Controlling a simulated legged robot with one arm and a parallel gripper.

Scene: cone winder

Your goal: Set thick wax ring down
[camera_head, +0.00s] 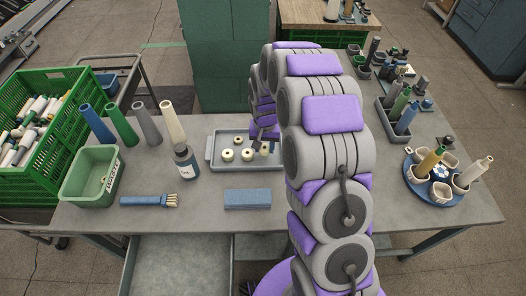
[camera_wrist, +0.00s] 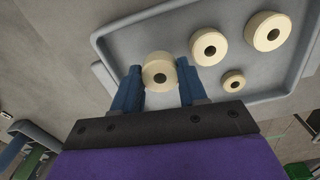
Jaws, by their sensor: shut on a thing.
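My gripper (camera_wrist: 160,82) is shut on the thick wax ring (camera_wrist: 160,71), a cream ring with a dark hole, held between its two blue fingers. In the wrist view the held ring appears over the grey tray (camera_wrist: 118,28), near one edge; I cannot tell whether it touches the tray floor. Two more wax rings (camera_wrist: 209,46) (camera_wrist: 267,30) and a smaller ring (camera_wrist: 233,81) lie in the tray, apart from the held ring. In the head view the tray (camera_head: 210,150) stands at the back middle of the table, and my arm hides its right side.
A dark bottle (camera_head: 185,163), a brush (camera_head: 148,200) and a blue block (camera_head: 247,199) stand or lie near the tray. Several cones (camera_head: 172,122) and a green bin (camera_head: 90,177) are at left. A blue round carrier (camera_head: 434,195) is at right.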

